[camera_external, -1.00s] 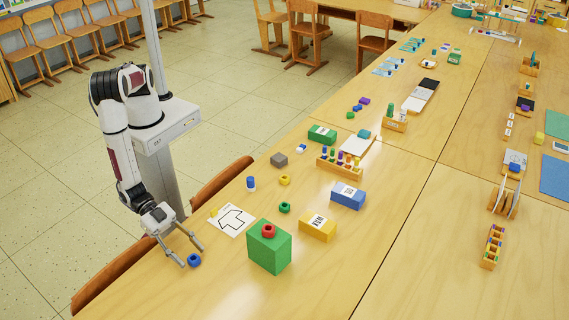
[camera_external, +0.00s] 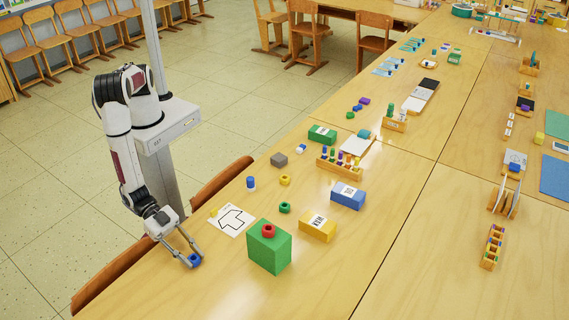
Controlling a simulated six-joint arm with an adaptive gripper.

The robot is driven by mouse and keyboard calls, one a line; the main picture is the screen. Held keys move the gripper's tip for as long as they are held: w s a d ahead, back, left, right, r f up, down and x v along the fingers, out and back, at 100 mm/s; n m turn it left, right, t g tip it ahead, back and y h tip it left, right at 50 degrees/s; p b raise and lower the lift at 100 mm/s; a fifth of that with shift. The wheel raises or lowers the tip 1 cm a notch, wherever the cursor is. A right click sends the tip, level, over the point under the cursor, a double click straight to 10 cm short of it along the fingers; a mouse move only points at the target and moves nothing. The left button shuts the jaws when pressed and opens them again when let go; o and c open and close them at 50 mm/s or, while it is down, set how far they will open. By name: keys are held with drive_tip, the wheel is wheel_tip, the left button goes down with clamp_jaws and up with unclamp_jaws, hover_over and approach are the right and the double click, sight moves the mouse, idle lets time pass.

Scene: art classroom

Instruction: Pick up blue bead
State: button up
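The blue bead (camera_external: 195,260) is a small ring-like piece on the near left part of the wooden table. My gripper (camera_external: 194,260) is low at the table with its two fingers on either side of the bead, closed in around it. The fingers appear to touch the bead's sides. The bead looks to be at table level; any gap under it is too small to tell.
A white sheet with a black outline (camera_external: 232,219) lies just behind my gripper. A green block (camera_external: 270,252) with a red bead (camera_external: 268,230) on top stands to the right. A wooden chair back (camera_external: 112,279) is at the table's left edge. The front table area is clear.

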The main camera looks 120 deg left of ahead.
sight(191, 256)
drive_tip(key=shift+r, duration=0.2)
wheel_tip(191, 256, up, 10)
drive_tip(key=shift+f, duration=0.2)
idle(0.8)
idle(0.5)
